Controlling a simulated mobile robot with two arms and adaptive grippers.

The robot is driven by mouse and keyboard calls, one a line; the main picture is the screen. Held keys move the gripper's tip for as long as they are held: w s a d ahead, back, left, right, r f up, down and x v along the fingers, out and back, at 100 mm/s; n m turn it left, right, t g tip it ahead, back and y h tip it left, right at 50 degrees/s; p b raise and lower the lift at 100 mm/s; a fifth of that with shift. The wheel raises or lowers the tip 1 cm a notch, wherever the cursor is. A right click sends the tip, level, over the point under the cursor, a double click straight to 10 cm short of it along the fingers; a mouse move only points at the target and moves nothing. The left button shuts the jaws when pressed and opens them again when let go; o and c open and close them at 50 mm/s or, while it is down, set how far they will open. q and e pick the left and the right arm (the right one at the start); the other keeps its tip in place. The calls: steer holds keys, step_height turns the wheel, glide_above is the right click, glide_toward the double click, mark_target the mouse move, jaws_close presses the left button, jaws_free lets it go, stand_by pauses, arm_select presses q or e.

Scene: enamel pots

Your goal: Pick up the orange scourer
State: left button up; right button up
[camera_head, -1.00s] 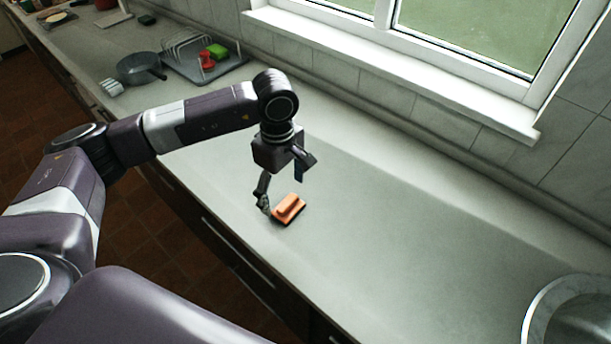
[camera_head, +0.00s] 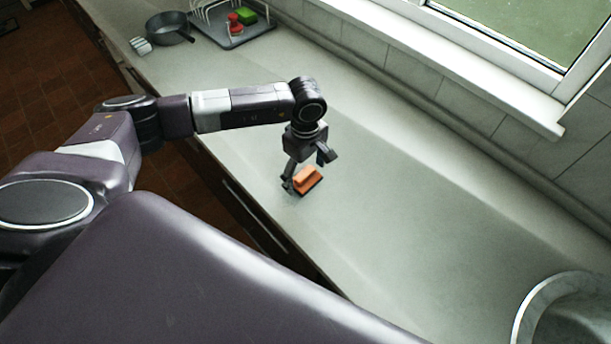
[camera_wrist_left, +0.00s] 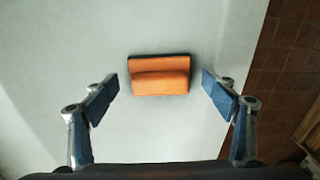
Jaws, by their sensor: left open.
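The orange scourer (camera_head: 308,179) lies on the grey-white counter close to its front edge. It is an orange block with a raised grip and a dark underside. In the left wrist view the scourer (camera_wrist_left: 160,76) sits centred between the fingers and a little beyond their tips. My left gripper (camera_head: 306,172) points down over it with its fingers spread. In the wrist view the left gripper (camera_wrist_left: 161,95) is open and empty, with clear counter between each fingertip and the scourer. My right gripper is in neither view.
The counter (camera_head: 430,220) around the scourer is bare. A round metal-rimmed basin or pot (camera_head: 560,310) is at the lower right. A dark pan (camera_head: 170,27) and a dish rack tray (camera_head: 235,38) stand at the far left. A tiled wall and window run along the back.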

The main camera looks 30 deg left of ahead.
mark_target(306, 173)
arm_select(q)
steer(key=c, duration=1.2)
steer(key=shift+r, duration=0.2)
steer(key=shift+r+b, duration=2.85)
steer(key=shift+r, duration=7)
steer(key=o, duration=0.5)
steer(key=c, duration=0.4)
